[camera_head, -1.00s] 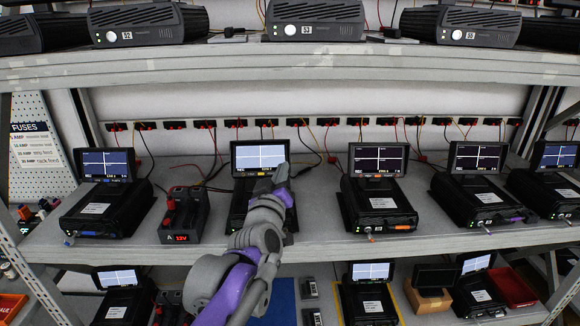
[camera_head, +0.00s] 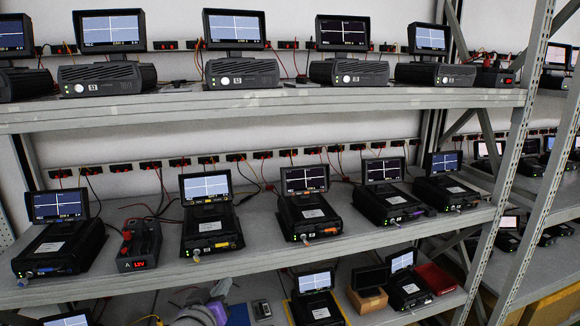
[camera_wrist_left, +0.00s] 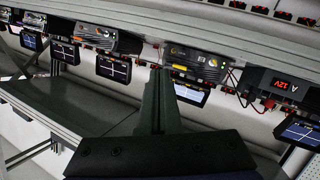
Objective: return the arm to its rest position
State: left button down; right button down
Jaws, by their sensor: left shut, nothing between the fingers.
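My left arm (camera_head: 203,312) shows in the head view only as a grey and purple piece at the bottom edge, in front of the lower shelf. My right gripper is in neither view.
The middle shelf (camera_head: 268,247) carries several black units with screens and a red-lit 12V box (camera_head: 139,244). The upper shelf (camera_head: 300,101) holds more units. A grey rack post (camera_head: 517,150) stands at the right. A cardboard box (camera_head: 368,299) sits on the lower shelf.

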pick_arm(q)
jog(key=s+a+f+m+g+y, duration=0.1)
jog(key=s+a+f+m+g, duration=0.2)
jog(key=s+f+g, duration=0.5)
jog(key=s+f, duration=1.3)
jog(key=s, duration=0.2)
jog(key=shift+f+g, duration=0.2)
jog(key=shift+g, duration=0.2)
jog(key=shift+a, duration=0.1)
